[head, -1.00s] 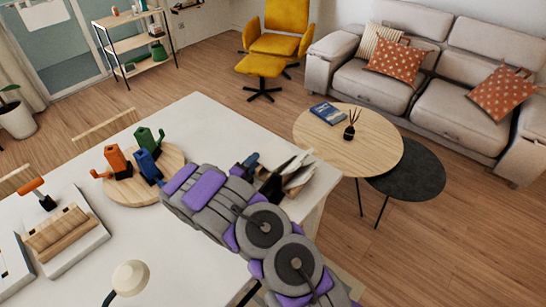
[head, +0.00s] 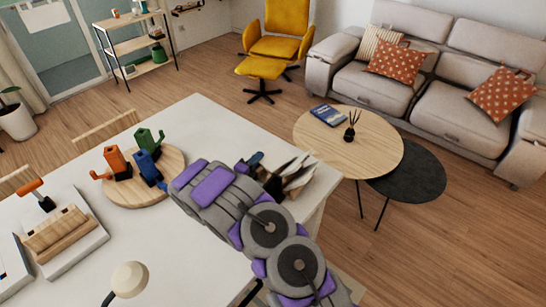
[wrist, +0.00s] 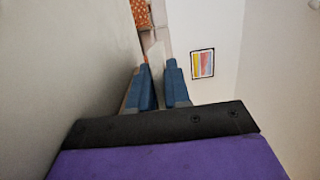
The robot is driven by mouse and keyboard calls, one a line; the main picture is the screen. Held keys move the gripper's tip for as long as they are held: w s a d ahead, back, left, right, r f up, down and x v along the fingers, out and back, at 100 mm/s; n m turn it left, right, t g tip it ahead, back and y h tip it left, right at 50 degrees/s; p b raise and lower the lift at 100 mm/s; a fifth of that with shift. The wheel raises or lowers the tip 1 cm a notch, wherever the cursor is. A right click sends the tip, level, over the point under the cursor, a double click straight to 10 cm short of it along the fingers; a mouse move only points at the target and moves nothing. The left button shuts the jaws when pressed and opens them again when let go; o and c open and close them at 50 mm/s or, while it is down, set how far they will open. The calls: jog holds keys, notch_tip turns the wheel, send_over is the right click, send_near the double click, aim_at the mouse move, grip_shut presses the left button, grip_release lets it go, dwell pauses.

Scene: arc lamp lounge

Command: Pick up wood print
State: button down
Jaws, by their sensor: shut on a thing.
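My gripper (wrist: 158,80) shows two blue fingers in the wrist view, close together with a thin pale panel (wrist: 156,58) between them. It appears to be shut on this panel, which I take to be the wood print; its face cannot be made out. In the head view my arm hides most of the gripper, and only a small dark blue part (head: 254,159) shows beyond it. Beside it, at the table's right end, stand several thin pale and brown pieces (head: 297,172), fanned and tilted; which one is held cannot be told here.
A round coffee table (head: 345,150) and sofa (head: 465,80) stand beyond. Floor between is clear.

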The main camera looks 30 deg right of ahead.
dwell(0.3)
notch_tip(320, 180, up, 10)
jog(key=shift+f+p, duration=0.1)
jog(key=shift+p, duration=0.95)
notch_tip(320, 180, down, 10)
jog(key=shift+r+b, duration=0.15)
jog(key=shift+b, duration=0.6)
jog(key=c, duration=1.1)
grip_release()
